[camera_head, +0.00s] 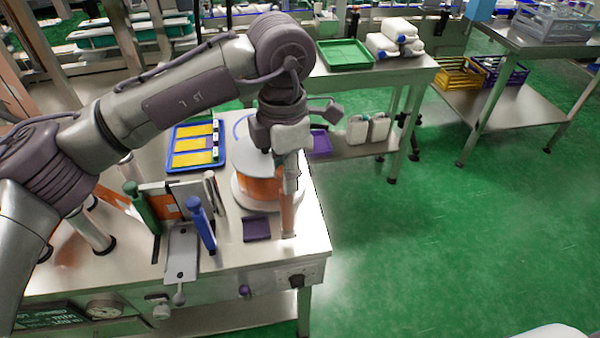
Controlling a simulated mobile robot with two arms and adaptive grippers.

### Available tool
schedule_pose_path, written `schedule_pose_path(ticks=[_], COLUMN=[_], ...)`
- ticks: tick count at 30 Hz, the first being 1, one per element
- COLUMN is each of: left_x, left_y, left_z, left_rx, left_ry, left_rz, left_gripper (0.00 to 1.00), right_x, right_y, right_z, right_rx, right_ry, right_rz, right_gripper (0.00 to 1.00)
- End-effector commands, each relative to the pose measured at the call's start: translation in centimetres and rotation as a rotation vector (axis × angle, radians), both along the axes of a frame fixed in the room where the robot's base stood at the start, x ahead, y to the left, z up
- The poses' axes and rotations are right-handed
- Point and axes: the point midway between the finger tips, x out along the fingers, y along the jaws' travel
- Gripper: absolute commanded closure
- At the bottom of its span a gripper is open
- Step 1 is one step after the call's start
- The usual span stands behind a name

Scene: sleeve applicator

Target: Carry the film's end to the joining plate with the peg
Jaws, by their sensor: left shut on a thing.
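The film roll (257,188) is orange and sits on a pale round disc on the steel bench. My left gripper (291,178) points down at the roll's right side and is shut. A narrow orange-brown strip, seemingly the film's end (287,215), hangs below its fingertips, close above the bench. The fingers hide the exact grip. A grey metal plate (182,252), perhaps the joining plate, is at the bench front to the left. My right gripper is out of view.
A dark purple square (257,229) lies between the plate and the strip. A blue tray (196,146) with yellow pieces lies behind. Green floor is free at the right.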

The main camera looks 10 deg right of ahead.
Motion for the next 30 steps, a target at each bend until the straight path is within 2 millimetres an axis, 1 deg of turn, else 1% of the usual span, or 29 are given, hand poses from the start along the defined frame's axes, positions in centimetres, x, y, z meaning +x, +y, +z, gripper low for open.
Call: schedule_pose_path(ticks=[1,9,26,30], left_x=[0.3,1.2,3.1,3.6], left_y=[1.0,5.6,14.9,17.4], left_z=[-0.2,-0.2,-0.2,-0.2], left_rx=[-0.001,0.001,0.001,0.005], left_ry=[-0.003,-0.002,-0.002,0.0], left_rz=[0.003,0.004,0.004,0.006], left_gripper=[1.0,1.0,1.0,1.0], right_x=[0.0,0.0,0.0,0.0], right_y=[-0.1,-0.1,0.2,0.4], right_z=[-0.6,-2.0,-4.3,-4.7], right_rx=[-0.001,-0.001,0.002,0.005], right_ry=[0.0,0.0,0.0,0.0], right_rz=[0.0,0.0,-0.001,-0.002], right_gripper=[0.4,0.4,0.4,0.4])
